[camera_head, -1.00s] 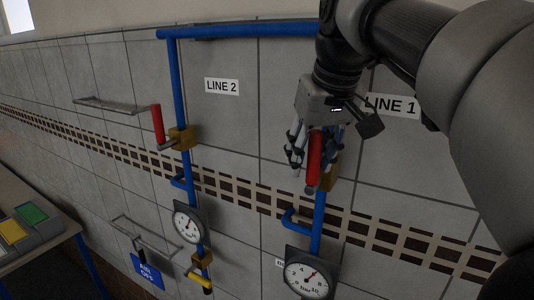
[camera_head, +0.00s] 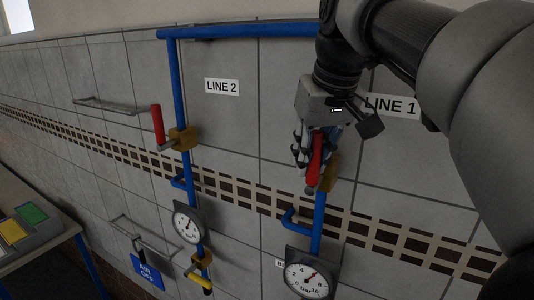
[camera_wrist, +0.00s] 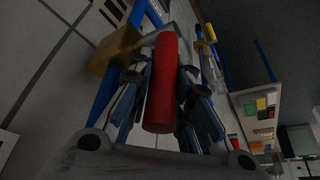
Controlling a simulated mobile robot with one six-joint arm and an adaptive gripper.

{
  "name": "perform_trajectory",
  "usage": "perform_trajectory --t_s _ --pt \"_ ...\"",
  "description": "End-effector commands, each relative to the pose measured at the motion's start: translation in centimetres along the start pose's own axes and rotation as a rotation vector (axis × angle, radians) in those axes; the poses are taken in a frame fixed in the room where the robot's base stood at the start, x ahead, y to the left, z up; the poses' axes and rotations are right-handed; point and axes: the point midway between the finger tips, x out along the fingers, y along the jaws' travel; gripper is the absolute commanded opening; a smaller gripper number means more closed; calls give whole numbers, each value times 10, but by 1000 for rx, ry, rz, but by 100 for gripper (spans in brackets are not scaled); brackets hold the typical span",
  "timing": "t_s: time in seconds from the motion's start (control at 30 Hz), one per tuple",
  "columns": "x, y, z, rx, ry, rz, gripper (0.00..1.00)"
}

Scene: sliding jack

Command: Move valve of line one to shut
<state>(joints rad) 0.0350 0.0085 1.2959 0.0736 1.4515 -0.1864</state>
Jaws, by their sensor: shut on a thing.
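The line one valve has a red handle (camera_head: 315,160) and a brass body (camera_head: 331,173) on the right blue pipe, below the LINE 1 sign (camera_head: 392,106). My gripper (camera_head: 314,160) is shut on the red handle, with its fingers on both sides of it. In the wrist view the red handle (camera_wrist: 163,85) lies between the finger pads, and the brass body (camera_wrist: 116,56) is at upper left. The handle hangs roughly along the pipe, slightly tilted, with its lower end to the left. Part of the handle's upper end is hidden by the gripper.
Line two's red valve handle (camera_head: 157,124) stands upright to the left, below the LINE 2 sign (camera_head: 222,87). A gauge (camera_head: 309,276) sits below the line one valve. Wire racks (camera_head: 108,105) stick out from the wall. A table with coloured blocks (camera_head: 33,214) is at lower left.

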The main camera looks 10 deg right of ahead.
Motion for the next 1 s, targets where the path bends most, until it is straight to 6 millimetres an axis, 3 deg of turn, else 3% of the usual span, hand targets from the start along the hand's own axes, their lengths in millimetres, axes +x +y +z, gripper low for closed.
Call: perform_trajectory --t_s 0.37,1.0 --pt "0 6 6 31 74 -64 0" --pt "-2 26 25 153 394 -357 0"
